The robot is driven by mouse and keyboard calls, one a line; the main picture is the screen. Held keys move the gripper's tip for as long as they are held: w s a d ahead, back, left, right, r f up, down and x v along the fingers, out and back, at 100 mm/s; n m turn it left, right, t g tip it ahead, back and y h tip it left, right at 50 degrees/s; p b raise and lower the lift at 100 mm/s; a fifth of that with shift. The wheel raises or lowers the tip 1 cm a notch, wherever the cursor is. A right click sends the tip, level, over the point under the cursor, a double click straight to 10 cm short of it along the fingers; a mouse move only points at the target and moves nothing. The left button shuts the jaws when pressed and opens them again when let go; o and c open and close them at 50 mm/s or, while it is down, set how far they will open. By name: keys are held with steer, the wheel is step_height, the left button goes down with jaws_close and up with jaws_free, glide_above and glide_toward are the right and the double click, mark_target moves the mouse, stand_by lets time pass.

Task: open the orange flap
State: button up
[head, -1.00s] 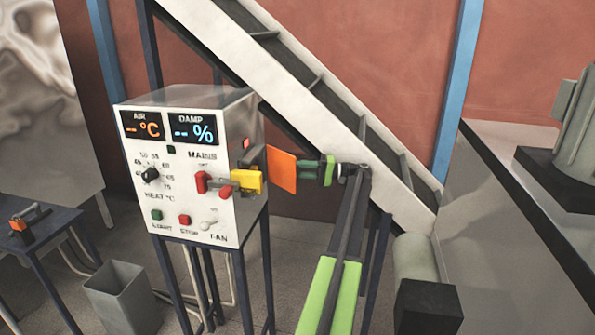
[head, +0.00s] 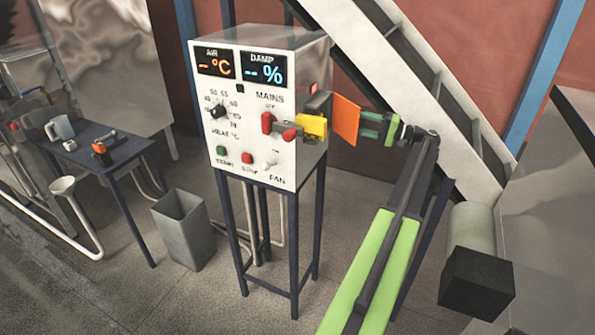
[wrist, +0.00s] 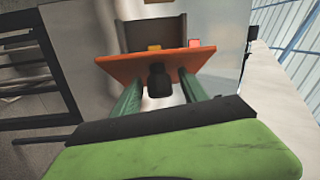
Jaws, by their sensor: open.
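The orange flap (head: 346,120) is a flat plate standing out from the right side of the white control cabinet (head: 258,135), in front of a dark grey housing (head: 318,104). In the wrist view the flap (wrist: 115,66) is seen nearly edge-on, with the housing's recess (wrist: 152,32) behind it. A dark knob (wrist: 158,82) sits at the flap, between my fingers. My gripper (head: 366,126) is just right of the flap, with its green fingers on either side of the knob. The jaws are open; whether a finger touches the flap is unclear.
A sloping conveyor (head: 425,95) passes behind my arm. A grey bin (head: 182,230) and a small table (head: 95,160) stand to the left.

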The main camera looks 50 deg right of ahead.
mark_target(348, 128)
steer(key=a+m+h, duration=0.1)
steer(key=a+h, duration=0.1)
steer(key=w+a+m+h, duration=0.1)
steer(key=a+m+h, duration=0.1)
steer(key=h, duration=0.1)
steer(key=w+a+m+h, duration=0.1)
steer(key=m+h, duration=0.1)
steer(key=h, duration=0.1)
steer(key=shift+a+t, duration=0.3)
steer(key=shift+a, duration=0.1)
steer(key=shift+s+a+m+h, duration=0.15)
steer(key=shift+m+h, duration=0.15)
steer(key=shift+h, duration=0.3)
steer(key=b+v, duration=0.1)
steer(key=v, duration=1.5)
steer(key=w+a+f+n+g+y, duration=0.2)
steer(key=w+a+f, duration=0.2)
steer(key=w+a, duration=0.2)
steer(key=w+a+f+n+g+y+b, duration=0.1)
steer(key=w+a+f+n+g+y, duration=0.1)
steer(key=w+a, duration=0.5)
steer(key=w+a+f+n+g+y+b, duration=0.1)
steer(key=w+a+f+y, duration=0.3)
steer(key=w, duration=0.8)
step_height(348, 128, down, 3)
steer(key=a+n+g, duration=0.1)
steer(key=a, duration=0.1)
steer(key=shift+w+a, duration=0.25)
steer(key=shift+w, duration=0.05)
steer(key=shift+f, duration=0.1)
